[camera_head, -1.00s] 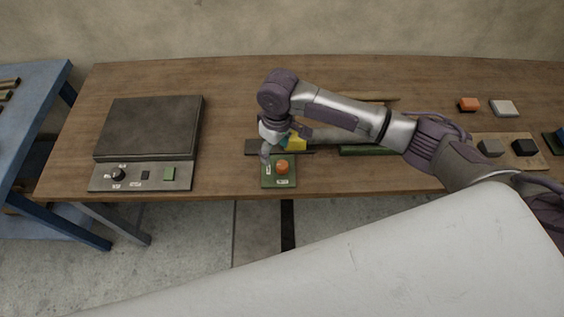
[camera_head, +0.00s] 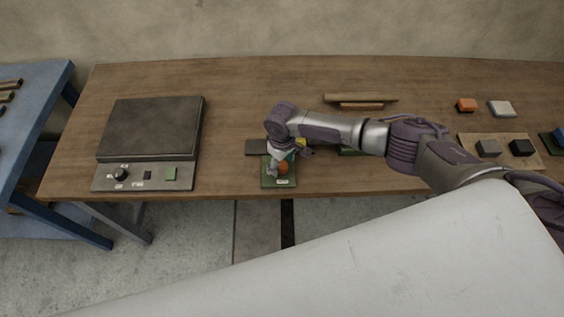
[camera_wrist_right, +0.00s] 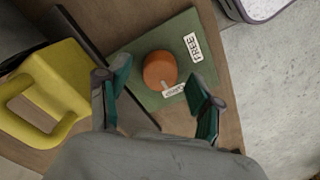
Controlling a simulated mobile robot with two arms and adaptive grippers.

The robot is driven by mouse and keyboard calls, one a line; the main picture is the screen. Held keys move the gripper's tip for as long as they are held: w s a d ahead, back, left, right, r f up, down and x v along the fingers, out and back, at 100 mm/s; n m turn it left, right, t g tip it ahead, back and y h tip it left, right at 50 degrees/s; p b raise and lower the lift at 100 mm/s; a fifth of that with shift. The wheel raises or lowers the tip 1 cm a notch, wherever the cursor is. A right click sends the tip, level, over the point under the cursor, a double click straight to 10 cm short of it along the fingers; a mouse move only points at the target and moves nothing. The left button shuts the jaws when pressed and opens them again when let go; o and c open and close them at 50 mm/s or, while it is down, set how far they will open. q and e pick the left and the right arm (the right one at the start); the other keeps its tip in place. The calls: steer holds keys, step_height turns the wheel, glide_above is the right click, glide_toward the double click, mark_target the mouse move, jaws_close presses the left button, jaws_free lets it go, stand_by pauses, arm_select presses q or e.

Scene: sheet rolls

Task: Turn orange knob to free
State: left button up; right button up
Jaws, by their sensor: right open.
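The orange knob (camera_wrist_right: 160,69) sits on a green base plate (camera_wrist_right: 130,50) near the table's front edge. In the right wrist view a white label reading FREE (camera_wrist_right: 193,47) lies on the plate to the right of the knob. A second small white label (camera_wrist_right: 174,90) lies just below the knob, its text too small to read. My right gripper (camera_wrist_right: 160,93) is open, its two green-padded fingers apart on either side below the knob, not closed on it. In the head view my right gripper (camera_head: 279,165) partly covers the knob (camera_head: 283,168) and plate (camera_head: 279,183). My left gripper is not in view.
A yellow block with a handle (camera_wrist_right: 50,95) stands beside the plate on a dark strip. A dark-topped device (camera_head: 150,127) with a control panel (camera_head: 143,185) is at left. Wooden bars (camera_head: 360,100) and coloured blocks (camera_head: 466,105) lie to the right. The table's front edge is close.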

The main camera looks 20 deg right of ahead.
steer(key=shift+f, duration=0.4)
steer(key=shift+c, duration=0.2)
steer(key=c, duration=1.1)
